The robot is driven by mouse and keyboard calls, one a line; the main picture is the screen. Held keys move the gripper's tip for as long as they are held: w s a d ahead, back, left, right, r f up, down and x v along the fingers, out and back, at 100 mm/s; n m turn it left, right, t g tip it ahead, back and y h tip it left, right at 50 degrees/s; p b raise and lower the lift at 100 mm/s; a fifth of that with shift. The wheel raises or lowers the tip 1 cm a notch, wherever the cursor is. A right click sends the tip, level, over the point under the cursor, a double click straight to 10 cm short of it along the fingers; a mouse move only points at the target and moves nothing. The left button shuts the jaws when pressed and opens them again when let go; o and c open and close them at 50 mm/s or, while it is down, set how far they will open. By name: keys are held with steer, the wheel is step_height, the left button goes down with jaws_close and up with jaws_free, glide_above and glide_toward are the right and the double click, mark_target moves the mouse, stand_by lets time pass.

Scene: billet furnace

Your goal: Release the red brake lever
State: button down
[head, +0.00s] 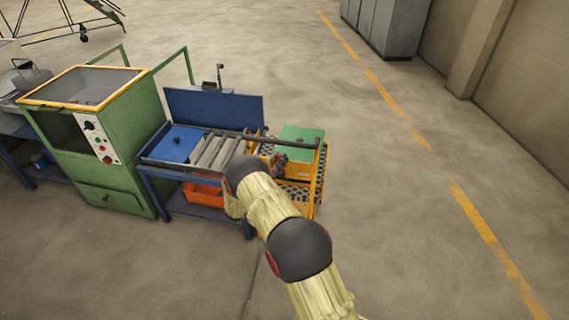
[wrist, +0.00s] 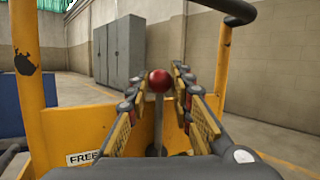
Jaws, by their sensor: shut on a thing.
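The red brake lever has a round red knob (wrist: 158,80) on a thin grey stem, standing nearly upright in the wrist view. My gripper (wrist: 160,92) has one finger on each side of the lever and is shut on it near the knob. The lever rises in front of a yellow cart panel (wrist: 75,130) that bears a label reading "FREE" (wrist: 84,158). In the head view my gripper (head: 278,164) is small and partly hidden at the yellow cart (head: 319,185). I cannot make out the lever there.
The cart has a dark push bar (head: 285,141) and a green-topped box (head: 302,137). A blue roller table (head: 218,107) and a green furnace (head: 125,130) stand to its left. Grey cabinets (head: 386,25) stand at the back. The floor right of the cart is clear.

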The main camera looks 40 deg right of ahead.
steer(key=shift+w+a+f+n+t+h, duration=0.15)
steer(key=shift+w+a+n+t, duration=0.25)
steer(key=shift+n, duration=0.3)
steer(key=shift+w+a+f+n+t+h, duration=0.15)
steer(key=shift+w+a+n+t, duration=0.15)
steer(key=shift+n+t, duration=0.3)
steer(key=shift+w+r, duration=0.1)
steer(key=c, duration=1.7)
jaws_free()
steer(key=shift+o, duration=0.8)
steer(key=v, duration=1.2)
steer(key=shift+r, duration=0.1)
